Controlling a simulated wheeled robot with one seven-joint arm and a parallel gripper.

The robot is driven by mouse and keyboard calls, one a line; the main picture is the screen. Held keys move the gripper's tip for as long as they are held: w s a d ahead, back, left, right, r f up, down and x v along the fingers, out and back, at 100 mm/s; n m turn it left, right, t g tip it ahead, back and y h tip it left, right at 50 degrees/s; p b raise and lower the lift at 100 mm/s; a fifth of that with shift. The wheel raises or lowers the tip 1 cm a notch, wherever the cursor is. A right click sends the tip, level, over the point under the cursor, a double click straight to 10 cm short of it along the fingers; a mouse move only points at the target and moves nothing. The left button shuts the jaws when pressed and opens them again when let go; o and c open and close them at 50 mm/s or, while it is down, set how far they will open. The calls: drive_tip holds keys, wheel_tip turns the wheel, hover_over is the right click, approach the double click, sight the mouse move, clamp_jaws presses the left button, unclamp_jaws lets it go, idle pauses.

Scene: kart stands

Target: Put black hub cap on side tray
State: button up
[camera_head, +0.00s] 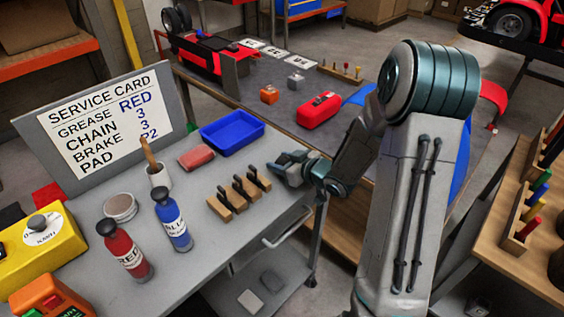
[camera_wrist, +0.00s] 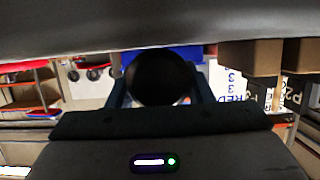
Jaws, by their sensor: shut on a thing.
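My gripper (camera_head: 286,168) is at the right edge of the grey cart, just right of the wooden blocks. In the wrist view my gripper (camera_wrist: 160,88) is shut on a round black disc, the black hub cap (camera_wrist: 160,78), held between its two fingers. I cannot make out the hub cap in the head view. An empty blue tray (camera_head: 238,141) lies on the cart's back right, left of and behind my gripper; I take it as the side tray. Blue also shows behind the hub cap in the wrist view.
Wooden blocks with black clips (camera_head: 237,196) stand close to my gripper. A red block (camera_head: 196,158), a cup (camera_head: 158,176), a blue bottle (camera_head: 173,222) and a red bottle (camera_head: 126,252) stand further left. A dark table with a red case (camera_head: 318,110) lies behind.

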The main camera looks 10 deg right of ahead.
drive_tip(key=shift+f, duration=0.2)
drive_tip(key=o, duration=1.1)
drive_tip(key=shift+r, duration=0.15)
